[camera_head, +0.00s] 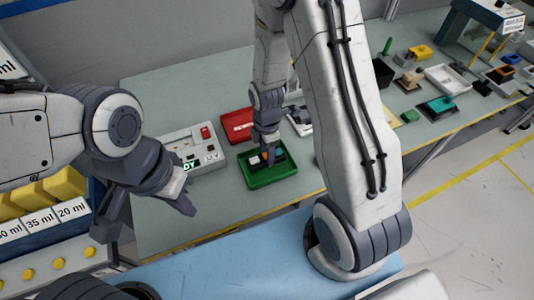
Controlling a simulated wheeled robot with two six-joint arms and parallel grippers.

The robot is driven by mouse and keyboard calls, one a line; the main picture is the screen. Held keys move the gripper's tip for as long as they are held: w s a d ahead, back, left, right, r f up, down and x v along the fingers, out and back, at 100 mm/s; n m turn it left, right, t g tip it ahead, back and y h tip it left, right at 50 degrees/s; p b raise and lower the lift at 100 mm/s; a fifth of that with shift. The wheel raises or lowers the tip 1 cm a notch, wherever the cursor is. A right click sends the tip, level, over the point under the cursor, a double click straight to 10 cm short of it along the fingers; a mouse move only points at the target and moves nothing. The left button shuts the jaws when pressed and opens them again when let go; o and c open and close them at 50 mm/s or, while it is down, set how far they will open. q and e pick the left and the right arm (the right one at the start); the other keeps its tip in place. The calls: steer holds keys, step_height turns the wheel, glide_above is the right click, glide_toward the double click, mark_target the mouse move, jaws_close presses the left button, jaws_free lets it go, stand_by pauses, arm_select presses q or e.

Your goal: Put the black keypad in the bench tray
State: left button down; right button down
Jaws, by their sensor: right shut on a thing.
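A green tray (284,172) lies on the grey bench, right of a pale control panel. A black keypad (279,156) with small white, orange and blue parts is in or just above the green tray; I cannot tell whether it touches the floor of the tray. My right gripper (267,156) points down over the tray and is shut on the keypad, hiding part of it. My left gripper (184,206) is left of the tray, in front of the control panel, with nothing visible in it. Its finger opening cannot be made out.
The control panel (193,147) with a lit display and a red tray (237,124) stand close behind and beside the green tray. My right arm hides part of the bench (225,205). Trays and small parts (447,79) crowd its far right. Labelled yellow bins (64,184) stand left.

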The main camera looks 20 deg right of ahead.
steer(key=shift+f, duration=1)
steer(key=shift+f, duration=0.1)
steer(key=shift+f, duration=0.15)
steer(key=shift+c, duration=1.4)
jaws_free()
steer(key=shift+r, duration=0.2)
